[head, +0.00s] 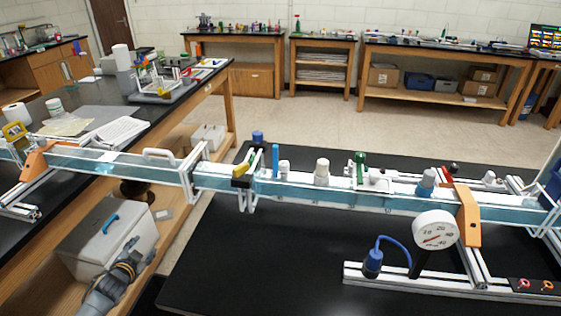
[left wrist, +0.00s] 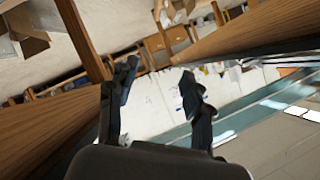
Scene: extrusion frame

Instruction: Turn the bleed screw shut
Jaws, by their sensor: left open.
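A clear water-filled channel (head: 300,190) runs across the table on an extrusion frame. Along its top are a yellow-and-black fitting (head: 243,169), a blue upright piece (head: 275,160), a white cylinder (head: 321,172), a green-topped fitting (head: 360,168) and a blue-capped fitting (head: 427,182). I cannot tell which small part is the bleed screw. My left gripper (head: 130,255) is low at the lower left, in front of a grey box and well away from these fittings. In the left wrist view its fingers (left wrist: 158,92) are apart with nothing between them. My right gripper is not in view.
A round gauge (head: 435,229) and a blue-hosed part (head: 373,262) stand before the channel. An orange clamp (head: 467,214) straddles its right part. The grey box (head: 105,240) sits on a low wooden shelf. The black tabletop (head: 260,265) is clear at front left.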

